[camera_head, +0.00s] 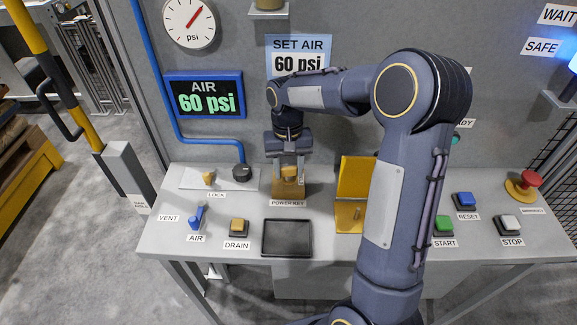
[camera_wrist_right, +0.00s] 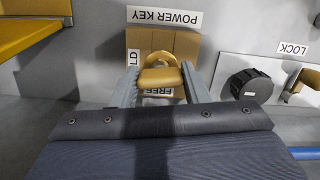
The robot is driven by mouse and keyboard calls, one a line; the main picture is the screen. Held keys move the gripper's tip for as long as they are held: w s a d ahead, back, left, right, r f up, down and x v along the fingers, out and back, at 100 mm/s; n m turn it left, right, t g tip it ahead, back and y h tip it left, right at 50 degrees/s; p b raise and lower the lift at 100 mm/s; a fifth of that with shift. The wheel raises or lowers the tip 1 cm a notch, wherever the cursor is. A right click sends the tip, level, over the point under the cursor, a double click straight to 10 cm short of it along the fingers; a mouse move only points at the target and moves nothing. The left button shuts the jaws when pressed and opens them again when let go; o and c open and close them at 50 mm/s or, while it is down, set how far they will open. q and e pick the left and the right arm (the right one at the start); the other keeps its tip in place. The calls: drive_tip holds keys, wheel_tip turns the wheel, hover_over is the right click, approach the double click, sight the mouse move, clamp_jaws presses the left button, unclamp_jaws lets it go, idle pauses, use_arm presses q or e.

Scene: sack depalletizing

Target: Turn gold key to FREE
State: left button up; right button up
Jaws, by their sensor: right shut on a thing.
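The gold key (camera_head: 289,174) sits in the tan block (camera_head: 280,190) labelled POWER KEY on the console. My right gripper (camera_head: 288,168) reaches down over it and is shut on the key. In the right wrist view the gold key (camera_wrist_right: 160,78) lies between the two fingers of the right gripper (camera_wrist_right: 161,82). Its bar spans from finger to finger. The tan block behind it carries a FREE label (camera_wrist_right: 159,91) and a partly hidden label ending in LD (camera_wrist_right: 134,59). The exact angle of the key is hard to tell. My left gripper is not in view.
A black knob (camera_head: 242,173) and a LOCK plate (camera_head: 205,180) are left of the key. A yellow upright cover (camera_head: 356,179) stands to the right, partly behind my arm. A black tray (camera_head: 287,238) lies in front. The air display (camera_head: 204,94) reads 60 psi.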

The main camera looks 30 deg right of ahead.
drive_tip(key=shift+m, duration=0.3)
drive_tip(key=o, duration=1.1)
drive_tip(key=shift+r, duration=0.1)
drive_tip(key=r, duration=0.7)
drive_tip(key=shift+w+d+r+b, duration=0.15)
drive_tip(key=shift+w+r+b, duration=0.15)
drive_tip(key=shift+w+r, duration=0.1)
